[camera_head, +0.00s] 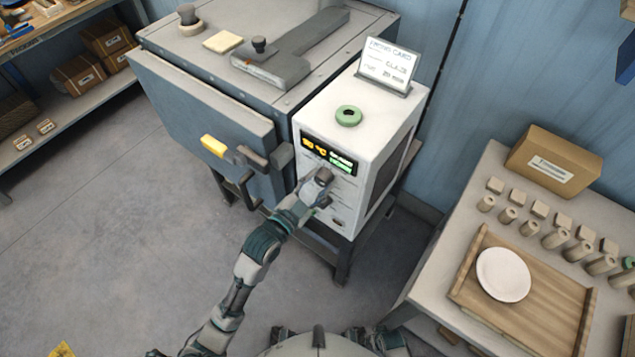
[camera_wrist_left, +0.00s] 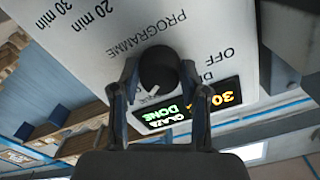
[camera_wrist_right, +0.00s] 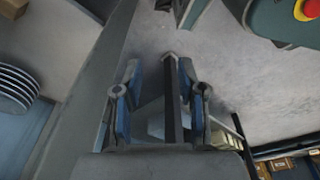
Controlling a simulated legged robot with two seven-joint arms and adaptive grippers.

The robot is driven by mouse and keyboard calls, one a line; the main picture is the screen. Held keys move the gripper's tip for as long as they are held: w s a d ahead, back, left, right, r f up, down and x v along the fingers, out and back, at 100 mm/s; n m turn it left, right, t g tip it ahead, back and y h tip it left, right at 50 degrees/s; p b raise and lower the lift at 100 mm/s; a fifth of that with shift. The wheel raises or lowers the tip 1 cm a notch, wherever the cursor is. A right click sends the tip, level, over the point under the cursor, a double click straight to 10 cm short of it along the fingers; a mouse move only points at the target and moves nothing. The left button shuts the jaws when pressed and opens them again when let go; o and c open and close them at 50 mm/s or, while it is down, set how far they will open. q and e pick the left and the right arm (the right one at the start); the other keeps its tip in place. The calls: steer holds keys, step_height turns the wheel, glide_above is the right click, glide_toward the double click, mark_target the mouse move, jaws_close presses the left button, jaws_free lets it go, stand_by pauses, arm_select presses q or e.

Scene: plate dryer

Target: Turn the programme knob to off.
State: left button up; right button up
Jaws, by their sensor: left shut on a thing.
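The programme knob (camera_wrist_left: 158,70) is dark and round on the white control panel (camera_wrist_left: 100,45). In the left wrist view my left gripper (camera_wrist_left: 158,82) is shut on it, one finger on each side. In the head view my left gripper (camera_head: 318,186) is at the panel below the display (camera_head: 328,156) and hides part of the panel. My right gripper (camera_wrist_right: 163,95) has its fingers apart, with nothing held between them.
The dryer's grey door (camera_head: 205,125) with a yellow-ended handle (camera_head: 213,146) is left of the control box. A green ring (camera_head: 349,116) and a card stand (camera_head: 387,67) are on top. A table (camera_head: 425,292) at right holds a wooden tray (camera_head: 468,293) with a white plate (camera_head: 503,274).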

steer(key=shift+r, duration=0.1)
